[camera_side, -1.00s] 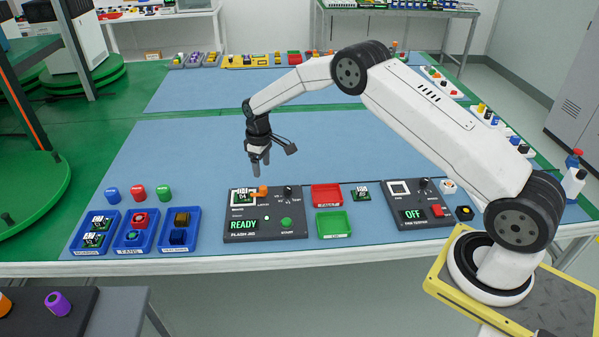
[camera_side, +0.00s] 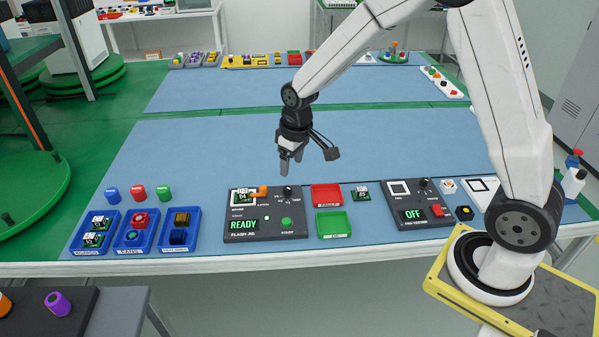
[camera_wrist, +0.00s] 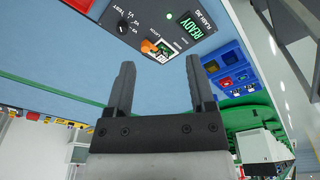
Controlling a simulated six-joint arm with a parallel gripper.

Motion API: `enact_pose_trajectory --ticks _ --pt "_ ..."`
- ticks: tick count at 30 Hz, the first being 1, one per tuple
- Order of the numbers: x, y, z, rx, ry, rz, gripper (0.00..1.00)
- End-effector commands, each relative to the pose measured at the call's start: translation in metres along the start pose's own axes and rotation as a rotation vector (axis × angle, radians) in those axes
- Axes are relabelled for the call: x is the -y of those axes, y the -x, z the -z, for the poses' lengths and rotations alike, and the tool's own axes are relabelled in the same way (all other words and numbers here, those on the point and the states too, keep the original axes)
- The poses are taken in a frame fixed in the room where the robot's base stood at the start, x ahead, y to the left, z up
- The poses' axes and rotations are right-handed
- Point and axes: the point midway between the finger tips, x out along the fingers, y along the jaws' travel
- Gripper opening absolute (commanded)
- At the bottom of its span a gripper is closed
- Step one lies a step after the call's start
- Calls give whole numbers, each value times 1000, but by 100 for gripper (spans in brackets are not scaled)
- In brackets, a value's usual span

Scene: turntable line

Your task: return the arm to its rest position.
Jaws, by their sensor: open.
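My gripper (camera_side: 291,163) hangs in the air above the blue table mat, behind the flash jig and the red tray. In the wrist view my gripper (camera_wrist: 160,85) has its two dark fingers apart, with nothing between them. The flash jig (camera_side: 265,226) shows READY, and a green board marked 04 (camera_side: 242,196) sits in it beside an orange part. The jig also shows at the top of the wrist view (camera_wrist: 182,25).
Blue bins (camera_side: 134,248) with boards and parts stand at front left, with three coloured caps behind. A red tray (camera_side: 326,187), a green tray (camera_side: 333,234), a loose board (camera_side: 360,194) and the fan tester (camera_side: 413,226) lie to the right. The middle mat (camera_side: 220,150) is clear.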

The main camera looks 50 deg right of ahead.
Motion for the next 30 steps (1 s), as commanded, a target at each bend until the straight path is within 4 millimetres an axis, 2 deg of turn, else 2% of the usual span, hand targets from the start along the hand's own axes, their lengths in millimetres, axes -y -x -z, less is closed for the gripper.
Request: enact_pose_trajectory --ticks 9,18,24,30 --pt "20 27 -73 -48 -65 -4 70" --pt "34 37 -135 -85 -119 -3 70" --pt "37 38 -152 -94 -133 -2 70" --pt "38 37 -153 -94 -134 -2 70"
